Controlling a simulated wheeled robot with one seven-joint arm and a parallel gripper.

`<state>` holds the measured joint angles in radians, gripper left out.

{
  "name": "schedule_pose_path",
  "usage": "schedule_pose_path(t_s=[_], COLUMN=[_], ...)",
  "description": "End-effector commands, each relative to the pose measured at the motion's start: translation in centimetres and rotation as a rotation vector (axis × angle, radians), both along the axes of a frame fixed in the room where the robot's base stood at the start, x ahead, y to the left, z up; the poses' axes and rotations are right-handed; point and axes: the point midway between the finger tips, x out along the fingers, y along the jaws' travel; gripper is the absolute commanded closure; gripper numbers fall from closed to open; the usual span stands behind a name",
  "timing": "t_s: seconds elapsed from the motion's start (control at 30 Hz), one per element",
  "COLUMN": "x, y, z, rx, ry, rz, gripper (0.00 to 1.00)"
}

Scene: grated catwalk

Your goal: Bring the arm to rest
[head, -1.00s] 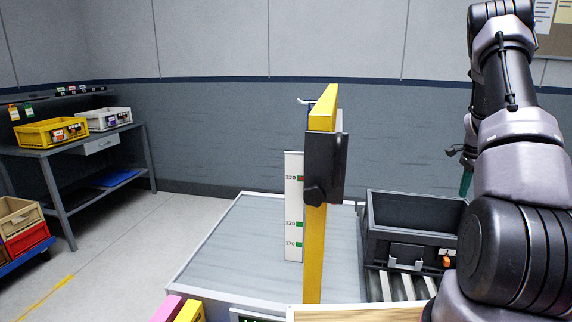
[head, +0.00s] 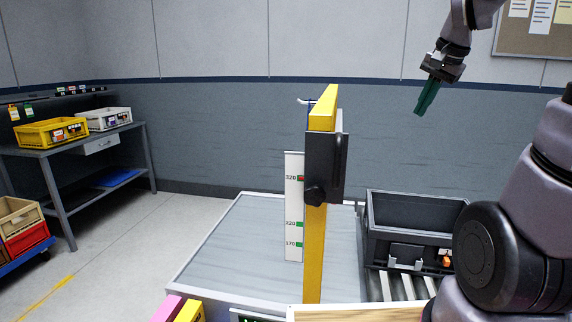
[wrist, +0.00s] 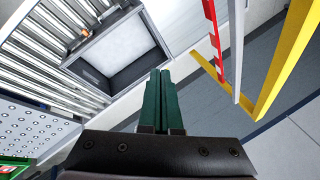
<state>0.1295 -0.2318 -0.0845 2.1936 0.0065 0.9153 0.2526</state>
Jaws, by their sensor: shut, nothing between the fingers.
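My gripper (head: 427,97) hangs at the upper right of the head view, in the air above and behind the black crate. Its green fingers are closed together with nothing between them. In the wrist view the shut green fingers (wrist: 165,100) point toward the scene below, clear of any object. My arm rises at the right edge of the head view.
A black crate (head: 415,210) sits on a roller conveyor (head: 390,287). A yellow post (head: 315,250) with a dark bracket (head: 325,165) stands by a white height scale (head: 294,210) at a grey table (head: 235,250). A workbench (head: 95,150) stands left.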

Motion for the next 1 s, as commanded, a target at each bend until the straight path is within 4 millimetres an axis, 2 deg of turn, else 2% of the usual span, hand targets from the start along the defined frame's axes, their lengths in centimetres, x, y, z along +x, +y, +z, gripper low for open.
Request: schedule_pose_path(t_s=[0.1, 0.3, 0.5, 0.7, 1.0], x=[-3.6, -9.5, -13.6, -15.0, -15.0], y=[2.7, 6.1, 8.0, 8.6, 8.6], z=[1.5, 2.3, 2.0, 1.7, 1.7], rx=[-0.034, -0.099, -0.154, -0.177, -0.177], ry=[-0.060, -0.151, -0.217, -0.239, -0.239], rz=[0.104, 0.269, 0.386, 0.427, 0.428], gripper=[1.00, 1.00, 1.00, 1.00, 1.00])
